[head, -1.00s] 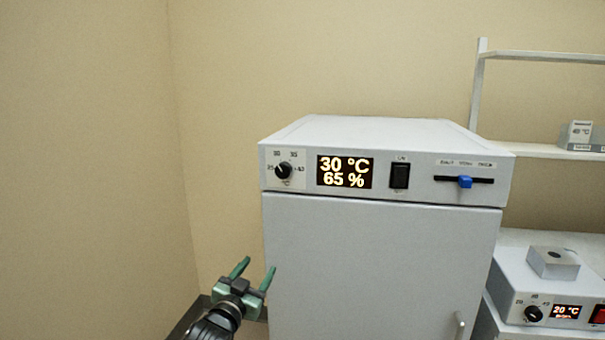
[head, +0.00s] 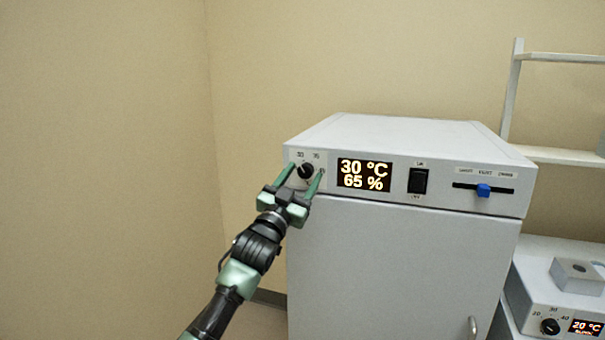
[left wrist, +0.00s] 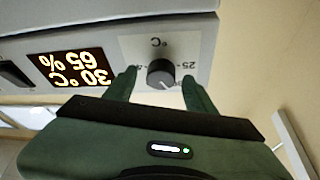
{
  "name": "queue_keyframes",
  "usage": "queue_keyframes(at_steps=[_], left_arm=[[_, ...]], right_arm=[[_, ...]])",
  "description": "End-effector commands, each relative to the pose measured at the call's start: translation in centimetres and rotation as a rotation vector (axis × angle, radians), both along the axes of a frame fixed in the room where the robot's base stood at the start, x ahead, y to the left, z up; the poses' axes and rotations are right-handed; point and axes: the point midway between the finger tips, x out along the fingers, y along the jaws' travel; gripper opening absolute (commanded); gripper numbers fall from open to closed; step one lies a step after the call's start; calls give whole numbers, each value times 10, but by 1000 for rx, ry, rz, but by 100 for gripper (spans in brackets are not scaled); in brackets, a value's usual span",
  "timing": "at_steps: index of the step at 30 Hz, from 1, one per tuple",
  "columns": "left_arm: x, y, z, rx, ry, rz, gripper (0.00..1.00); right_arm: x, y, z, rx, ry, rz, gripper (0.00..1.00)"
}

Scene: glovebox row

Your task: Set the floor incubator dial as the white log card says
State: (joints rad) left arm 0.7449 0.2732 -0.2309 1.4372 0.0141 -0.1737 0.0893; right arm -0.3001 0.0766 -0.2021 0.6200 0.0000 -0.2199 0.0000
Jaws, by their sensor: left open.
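The floor incubator (head: 400,250) is a white cabinet with a control strip along its top front. Its black dial (head: 306,171) sits at the strip's left end, with a temperature scale around it; the dial also shows in the left wrist view (left wrist: 161,73). The display (head: 364,174) reads 30 °C and 65 %. My left gripper (head: 305,176) is open, its green fingers on either side of the dial; in the left wrist view the fingertips (left wrist: 160,80) flank the dial with gaps visible. No white log card is seen in the frames now. My right gripper is not in view.
Right of the display are a black rocker switch (head: 418,181) and a slider with a blue knob (head: 484,190). A smaller device with its own dial (head: 550,326) stands at lower right. A shelf (head: 555,155) is behind. Bare wall lies left.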

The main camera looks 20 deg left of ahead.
Motion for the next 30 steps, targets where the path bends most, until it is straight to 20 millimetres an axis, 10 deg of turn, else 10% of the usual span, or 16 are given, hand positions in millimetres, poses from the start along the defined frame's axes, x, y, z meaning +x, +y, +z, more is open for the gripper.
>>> queue_keyframes(at_steps=[9,15,30], left_arm=[[3,0,0,0,1,0,55],[3,0,0,0,1,0,0],[3,1,3,124,-3,1,0]], right_arm=[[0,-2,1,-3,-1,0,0],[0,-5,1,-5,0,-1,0],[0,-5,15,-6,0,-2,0]])
